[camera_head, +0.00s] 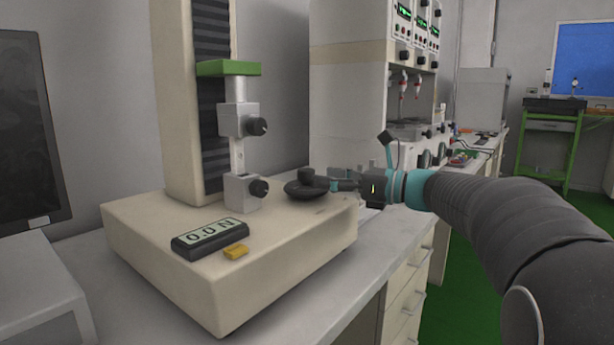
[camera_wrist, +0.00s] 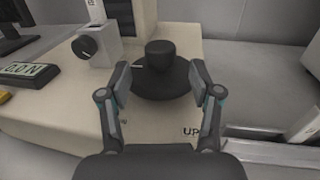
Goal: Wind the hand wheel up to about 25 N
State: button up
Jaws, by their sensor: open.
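The black hand wheel (camera_head: 306,189) lies flat on the right part of the beige test machine's base (camera_head: 160,260), with a round knob on top. My gripper (camera_head: 338,184) reaches in from the right, level with the wheel. In the wrist view the wheel (camera_wrist: 163,85) is ahead, and my gripper (camera_wrist: 160,80) is open with one finger on each side of its knob (camera_wrist: 160,54). I cannot tell whether either finger touches it. The force display (camera_head: 210,237) reads 0.0 N. Part of the word "UP" shows on the base beside the wheel in the wrist view.
Two clamps with black knobs (camera_head: 258,127) stand one above the other on the column, under a green crosshead (camera_head: 228,69). A small yellow block (camera_head: 236,252) lies by the display. A monitor (camera_head: 33,135) stands at the left. Another instrument (camera_head: 350,110) stands behind the wheel.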

aim_at(306, 175)
jog(key=shift+x, duration=2.8)
jog(key=c, duration=1.2)
